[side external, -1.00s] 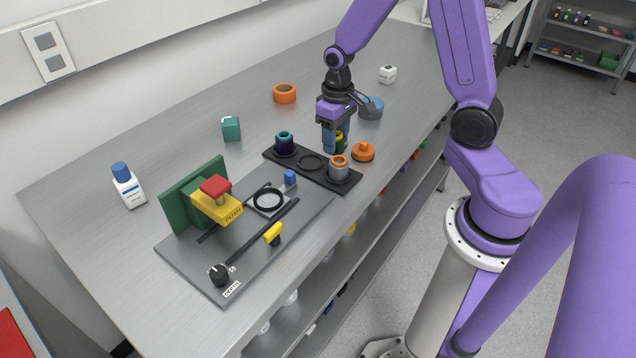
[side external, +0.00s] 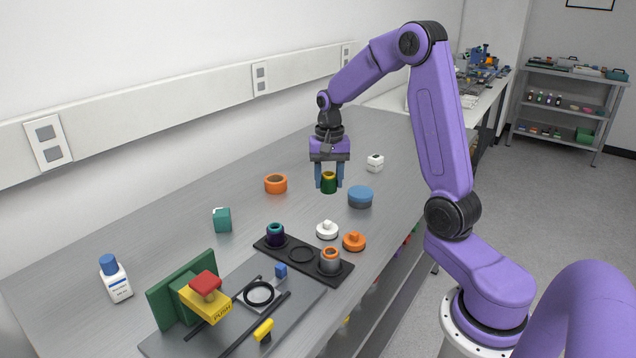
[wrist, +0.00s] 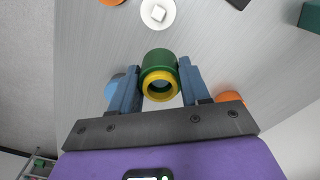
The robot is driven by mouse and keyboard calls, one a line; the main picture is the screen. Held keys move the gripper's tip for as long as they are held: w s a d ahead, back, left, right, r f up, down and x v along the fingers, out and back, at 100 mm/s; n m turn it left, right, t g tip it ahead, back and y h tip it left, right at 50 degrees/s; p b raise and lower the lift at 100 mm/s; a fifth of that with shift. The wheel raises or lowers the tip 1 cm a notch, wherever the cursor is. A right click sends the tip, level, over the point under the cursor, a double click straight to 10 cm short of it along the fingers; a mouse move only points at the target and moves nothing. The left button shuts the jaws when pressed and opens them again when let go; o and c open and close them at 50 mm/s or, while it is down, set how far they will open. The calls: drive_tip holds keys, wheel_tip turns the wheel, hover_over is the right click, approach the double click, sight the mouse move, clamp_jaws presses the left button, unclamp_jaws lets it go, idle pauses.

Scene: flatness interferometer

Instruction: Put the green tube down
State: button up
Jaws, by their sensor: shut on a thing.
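The green tube (side external: 328,186) has a yellow rim on its upper end. My gripper (side external: 329,181) is shut on it, with a blue finger on each side, and holds it upright above the bench, apart from the surface. In the wrist view the tube (wrist: 158,62) sits between the two fingers (wrist: 160,85), its yellow ring and hollow bore facing the camera. The black three-place holder (side external: 302,256) stands in front on the bench. Its middle place is empty; a dark purple tube with a teal rim (side external: 275,236) and a grey tube with an orange rim (side external: 330,262) fill the outer places.
Near the gripper are an orange ring (side external: 276,184), a blue round piece (side external: 360,198) and a small white block (side external: 375,163). A white knobbed cap (side external: 327,230) and an orange one (side external: 354,242) lie beside the holder. Bare bench (side external: 225,195) lies to the left.

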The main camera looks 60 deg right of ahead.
drive_tip(key=d+r+m, duration=0.3)
hover_over(310, 195)
wheel_tip(310, 195, down, 10)
drive_tip(key=shift+s+a+r, duration=0.15)
drive_tip(key=shift+r, duration=0.1)
drive_tip(key=shift+w+f, duration=0.25)
drive_tip(key=shift+f, duration=1.6)
drive_tip(key=shift+f, duration=0.15)
drive_tip(key=o, duration=1.1)
